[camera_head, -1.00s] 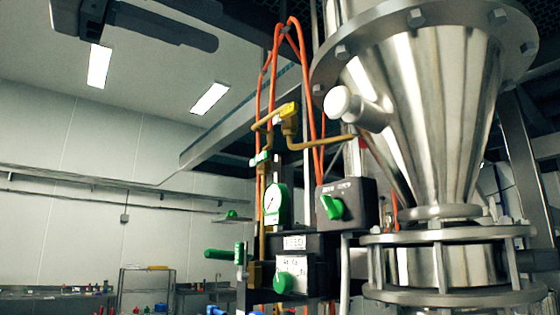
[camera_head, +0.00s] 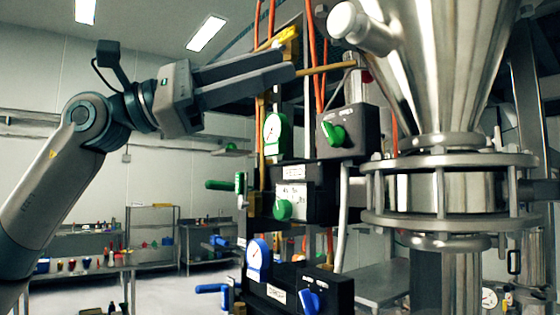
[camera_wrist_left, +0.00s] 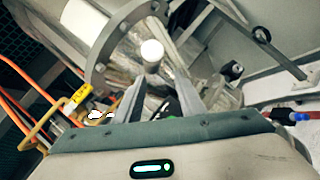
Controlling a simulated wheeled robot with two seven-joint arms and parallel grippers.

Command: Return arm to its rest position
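My left arm (camera_head: 90,125) comes in from the left and is raised. Its gripper (camera_head: 289,64) points right, with its tips overlapping the orange hoses and brass pipe in the picture; I cannot tell if they touch. In the left wrist view the two fingers (camera_wrist_left: 160,80) stand apart with nothing clearly held between them. The steel hopper (camera_head: 440,70) of the sifter stands at the right, with a white-capped side port (camera_head: 345,22). My right gripper is not in view.
A black control box with a green knob (camera_head: 334,134), a green-rimmed gauge (camera_head: 275,133) and a blue-rimmed gauge (camera_head: 258,258) are mounted left of the hopper. Benches with small bottles (camera_head: 85,262) stand at the back left. Floor there looks clear.

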